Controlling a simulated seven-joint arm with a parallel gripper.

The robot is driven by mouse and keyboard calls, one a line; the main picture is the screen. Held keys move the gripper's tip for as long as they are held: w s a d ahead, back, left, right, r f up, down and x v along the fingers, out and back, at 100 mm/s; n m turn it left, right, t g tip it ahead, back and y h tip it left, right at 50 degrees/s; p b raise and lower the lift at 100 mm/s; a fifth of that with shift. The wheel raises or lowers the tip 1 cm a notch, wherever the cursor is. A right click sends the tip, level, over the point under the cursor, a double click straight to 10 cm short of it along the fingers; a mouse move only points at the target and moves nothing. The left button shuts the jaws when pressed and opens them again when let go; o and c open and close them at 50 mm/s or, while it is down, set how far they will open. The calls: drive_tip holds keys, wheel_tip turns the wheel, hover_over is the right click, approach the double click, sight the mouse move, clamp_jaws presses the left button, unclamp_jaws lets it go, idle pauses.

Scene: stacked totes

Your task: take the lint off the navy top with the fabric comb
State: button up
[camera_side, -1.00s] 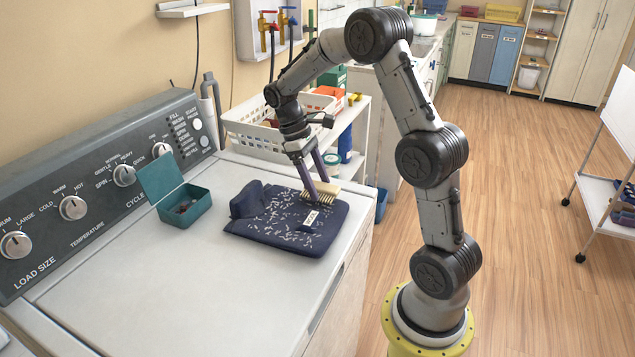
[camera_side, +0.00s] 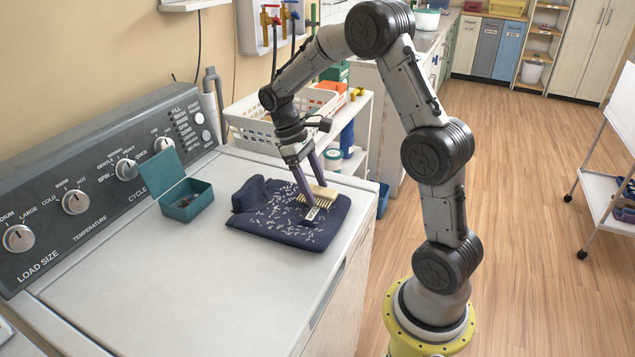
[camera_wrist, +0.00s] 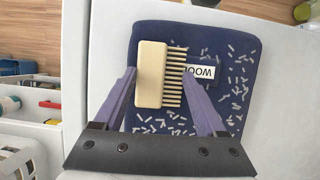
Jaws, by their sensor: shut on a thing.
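The navy top (camera_side: 262,228) lies folded on the white washer lid, with pale lint specks scattered over much of it. It also fills the middle of the wrist view (camera_wrist: 215,38). A white label reading "WOO…" (camera_wrist: 201,72) sits on it, partly hidden by a finger and the comb. The cream fabric comb (camera_side: 322,192) is at the top's far right part; in the wrist view the comb (camera_wrist: 150,75) has its teeth pointing right, toward the label. My gripper (camera_side: 311,194) is shut on the comb, its purple fingers (camera_wrist: 160,75) on either side. I cannot tell whether the teeth touch the cloth.
An open teal box (camera_side: 188,203) with dark contents stands left of the top, near the control panel (camera_side: 110,175). A white basket (camera_side: 262,128) is behind, on a shelf beside the washer. The lid's front left is clear. The lid edge drops off to the right.

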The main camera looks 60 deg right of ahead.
sight(273, 229)
drive_tip(key=shift+s+a+f, duration=0.1)
drive_tip(key=shift+a+f, duration=0.05)
drive_tip(key=shift+a, duration=2.45)
drive_tip(key=shift+s+a+f, duration=0.1)
drive_tip(key=shift+a, duration=2.45)
drive_tip(key=shift+a+r, duration=0.1)
drive_tip(key=shift+a, duration=1.35)
drive_tip(key=shift+r, duration=0.65)
drive_tip(key=shift+w, duration=2.6)
drive_tip(key=shift+f, duration=0.35)
drive_tip(key=shift+f, duration=0.3)
